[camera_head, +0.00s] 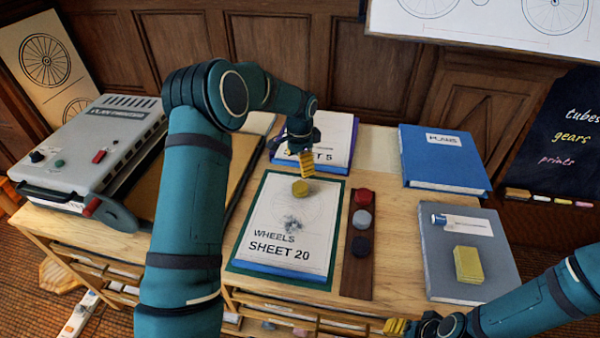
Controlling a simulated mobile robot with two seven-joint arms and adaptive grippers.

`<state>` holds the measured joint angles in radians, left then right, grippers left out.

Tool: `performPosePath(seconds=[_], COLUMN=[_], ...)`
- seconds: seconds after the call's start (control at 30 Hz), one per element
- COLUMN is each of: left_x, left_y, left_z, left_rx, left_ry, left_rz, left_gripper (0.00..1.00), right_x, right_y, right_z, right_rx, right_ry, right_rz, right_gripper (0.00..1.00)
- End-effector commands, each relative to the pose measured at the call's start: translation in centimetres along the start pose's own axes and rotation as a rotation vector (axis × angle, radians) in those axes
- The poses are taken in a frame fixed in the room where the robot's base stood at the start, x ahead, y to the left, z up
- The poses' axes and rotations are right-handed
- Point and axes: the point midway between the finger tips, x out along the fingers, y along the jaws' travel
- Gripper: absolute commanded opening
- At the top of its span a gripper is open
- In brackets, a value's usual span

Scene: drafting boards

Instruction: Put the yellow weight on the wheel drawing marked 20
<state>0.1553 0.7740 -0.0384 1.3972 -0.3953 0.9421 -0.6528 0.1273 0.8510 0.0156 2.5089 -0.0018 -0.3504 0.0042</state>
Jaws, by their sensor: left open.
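The yellow weight (300,187) is a small round disc that appears to rest on the upper part of the wheel drawing (265,222), marked "WHEELS SHEET 20". This drawing lies on a dark green board, with a faint wheel and a grey smudge on it. My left gripper (307,164), with yellow fingers, is open just above and behind the weight, apparently apart from it. My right gripper (396,326) is low at the front edge of the table; its fingers are too small to read.
A wooden strip (358,285) holds red, grey and black weights right of the drawing. Another sheet ending in 5 (338,135) lies behind. A blue "PLANS" binder (440,165), a grey folder (440,245) with a yellow block (468,264), and a grey embosser (95,150) stand around.

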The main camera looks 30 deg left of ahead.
Motion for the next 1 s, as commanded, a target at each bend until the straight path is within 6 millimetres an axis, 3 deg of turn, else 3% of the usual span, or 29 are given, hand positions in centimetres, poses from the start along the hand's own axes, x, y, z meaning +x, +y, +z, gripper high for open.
performPosePath(seconds=[0.2, 0.77, 0.87, 1.0], left_x=[-2.0, -2.3, -3.2, -6.3], left_y=[0.0, 0.0, 0.0, 0.0], left_z=[0.0, 0.0, 0.0, 0.0], left_rx=[0.001, 0.0, 0.0, 0.0], left_ry=[0.001, -0.001, -0.001, 0.0], left_rz=[0.0, 0.0, 0.0, 0.0], left_gripper=[0.81, 0.81, 0.81, 0.81], right_x=[-0.4, -0.5, -1.3, -4.2], right_y=[-0.1, -0.2, -0.5, -1.6], right_z=[0.1, 0.1, -0.1, -0.9], right_rx=[0.0, 0.0, 0.002, 0.006], right_ry=[-0.002, -0.002, 0.001, 0.015], right_rz=[0.0, 0.0, 0.0, 0.0], right_gripper=[0.47, 0.47, 0.47, 0.47])
